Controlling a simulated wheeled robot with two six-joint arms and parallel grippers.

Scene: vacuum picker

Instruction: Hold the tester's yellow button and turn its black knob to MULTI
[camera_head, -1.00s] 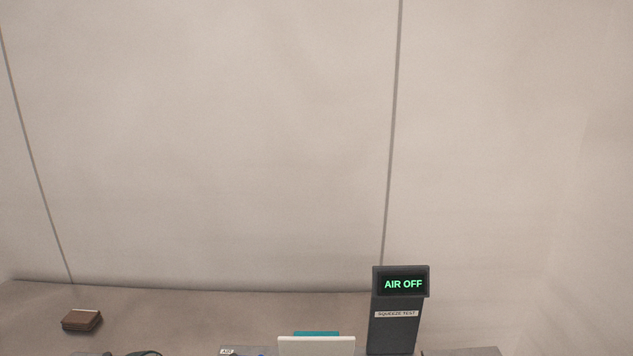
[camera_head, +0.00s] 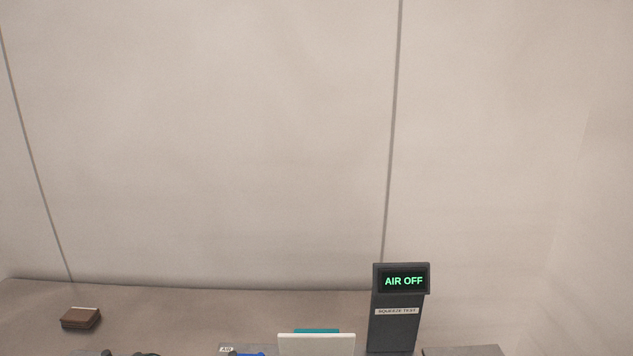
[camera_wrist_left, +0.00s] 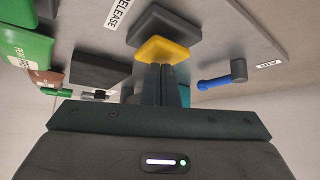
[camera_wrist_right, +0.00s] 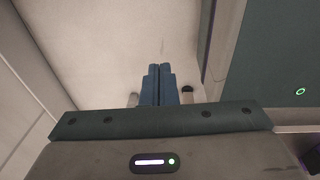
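The yellow button (camera_wrist_left: 165,50) sits on a dark base in the left wrist view, near a RELEASE label. My left gripper (camera_wrist_left: 164,68) is shut with nothing visible between its fingers. Its tips overlap the button's near edge; I cannot tell whether they touch it. The dark tester post (camera_head: 393,325), marked SQUEEZE TEST, has a display (camera_head: 403,281) reading AIR OFF. I cannot make out a black knob or a MULTI mark. My right gripper (camera_wrist_right: 159,70) is shut and empty, away from the button. Neither gripper shows in the head view.
A blue lever (camera_wrist_left: 214,83) stands by an AIR label (camera_wrist_left: 268,64). A brown block (camera_head: 80,318) rests on the table at left. A white panel (camera_head: 316,344) stands at bottom centre.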

